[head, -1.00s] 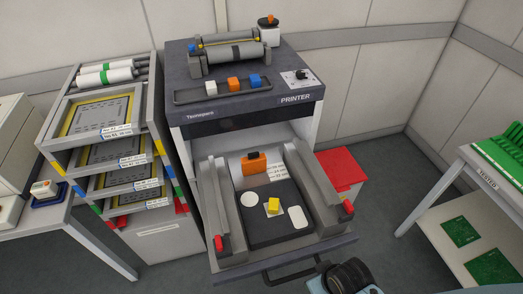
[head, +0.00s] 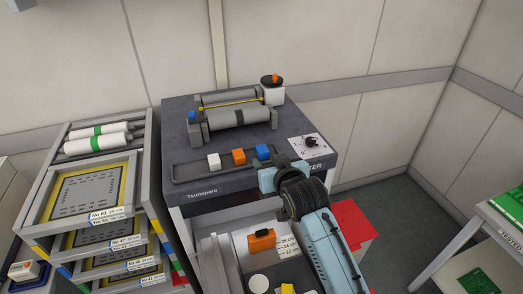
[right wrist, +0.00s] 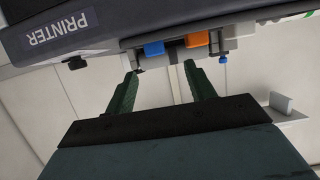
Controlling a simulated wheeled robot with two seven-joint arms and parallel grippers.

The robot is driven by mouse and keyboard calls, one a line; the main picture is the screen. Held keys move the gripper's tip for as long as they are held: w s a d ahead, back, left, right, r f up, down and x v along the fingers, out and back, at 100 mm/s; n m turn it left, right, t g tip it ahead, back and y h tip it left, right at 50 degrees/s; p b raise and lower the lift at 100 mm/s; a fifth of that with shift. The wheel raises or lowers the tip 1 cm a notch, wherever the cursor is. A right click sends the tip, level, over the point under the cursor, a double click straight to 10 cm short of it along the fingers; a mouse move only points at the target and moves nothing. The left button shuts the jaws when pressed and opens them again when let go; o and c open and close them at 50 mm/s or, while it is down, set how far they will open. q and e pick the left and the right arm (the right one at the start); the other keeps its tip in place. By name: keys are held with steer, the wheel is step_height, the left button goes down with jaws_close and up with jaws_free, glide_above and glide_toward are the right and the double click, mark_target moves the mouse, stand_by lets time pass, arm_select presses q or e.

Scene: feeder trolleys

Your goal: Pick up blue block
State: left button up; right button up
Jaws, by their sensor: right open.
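The blue block (head: 263,151) sits at the right end of a dark tray on top of the printer, beside an orange block (head: 239,157) and a white block (head: 214,161). My right gripper (head: 274,161) is at the tray's right end, close to the blue block and partly covering that end. In the right wrist view the open fingers (right wrist: 160,70) point toward the blue block (right wrist: 153,49), with nothing between them. The orange block (right wrist: 198,40) shows to its right. Whether a finger touches the blue block cannot be told. My left gripper is out of view.
A roller unit (head: 238,121) stands behind the tray (head: 188,177). A knob panel (head: 309,147) is right of it, and a white pot with an orange top (head: 272,92) is at the back. A rack of frames (head: 93,204) stands at the left.

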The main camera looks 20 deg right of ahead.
mark_target(263, 150)
steer(key=x, duration=0.4)
steer(key=shift+w+f, duration=0.1)
steer(key=shift+w, duration=0.45)
steer(key=x, duration=0.4)
steer(key=shift+d, duration=0.35)
steer(key=shift+w+f, duration=0.1)
steer(key=shift+w, duration=0.3)
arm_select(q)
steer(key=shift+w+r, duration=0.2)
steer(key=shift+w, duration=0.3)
arm_select(e)
steer(key=shift+c, duration=0.3)
steer(key=c, duration=1)
